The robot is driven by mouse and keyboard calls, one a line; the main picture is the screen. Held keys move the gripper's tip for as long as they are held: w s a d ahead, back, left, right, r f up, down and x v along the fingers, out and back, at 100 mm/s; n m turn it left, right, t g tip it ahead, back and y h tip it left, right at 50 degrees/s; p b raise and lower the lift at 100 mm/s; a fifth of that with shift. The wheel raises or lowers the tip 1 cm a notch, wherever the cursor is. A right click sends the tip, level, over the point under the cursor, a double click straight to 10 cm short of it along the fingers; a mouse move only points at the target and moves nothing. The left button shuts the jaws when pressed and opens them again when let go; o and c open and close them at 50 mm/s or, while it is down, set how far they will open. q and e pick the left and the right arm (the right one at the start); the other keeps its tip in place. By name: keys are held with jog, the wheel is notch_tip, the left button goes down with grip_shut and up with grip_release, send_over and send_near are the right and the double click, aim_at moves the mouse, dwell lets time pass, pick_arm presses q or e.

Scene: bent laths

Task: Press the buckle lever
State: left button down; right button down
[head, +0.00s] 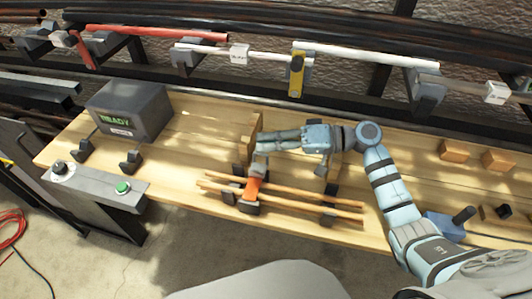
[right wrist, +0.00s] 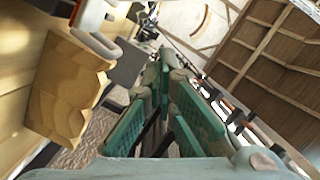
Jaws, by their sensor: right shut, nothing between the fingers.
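An orange piece (head: 252,188), which looks like the buckle lever, stands over thin wooden laths (head: 310,197) at the front of the bench. Dark clamp blocks (head: 247,207) hold the laths from below. My right gripper (head: 262,147) is shut and empty. It reaches in from the right, just behind the orange piece and above the bench; I cannot tell whether they touch. In the right wrist view its green-padded fingers (right wrist: 165,110) show with nothing held. My left gripper is not in view.
A wooden block (head: 249,130) stands beside my right fingertips; a grey box reading READY (head: 130,110) is at the left. A panel with a green button (head: 123,187) is at the front left. Racked bars (head: 365,54) run behind. Small wooden blocks (head: 497,160) lie at the right.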

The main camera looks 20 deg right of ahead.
aim_at(254, 172)
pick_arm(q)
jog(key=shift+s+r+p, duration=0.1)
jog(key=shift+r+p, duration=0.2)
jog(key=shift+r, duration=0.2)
pick_arm(e)
jog(key=shift+s+a+f, duration=0.3)
jog(key=shift+s+f, duration=0.2)
jog(key=shift+s, duration=0.2)
jog(key=shift+s+a+f, duration=0.3)
jog(key=shift+s+f, duration=0.15)
jog(key=shift+s, duration=0.2)
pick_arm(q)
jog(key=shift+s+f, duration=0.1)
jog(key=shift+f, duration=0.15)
pick_arm(e)
jog(key=shift+f, duration=0.1)
pick_arm(q)
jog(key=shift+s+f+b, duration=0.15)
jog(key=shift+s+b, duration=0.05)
jog(key=shift+b, duration=0.2)
pick_arm(e)
jog(key=shift+s+a+n, duration=0.1)
jog(key=shift+s+n, duration=0.05)
jog(key=shift+n, duration=0.25)
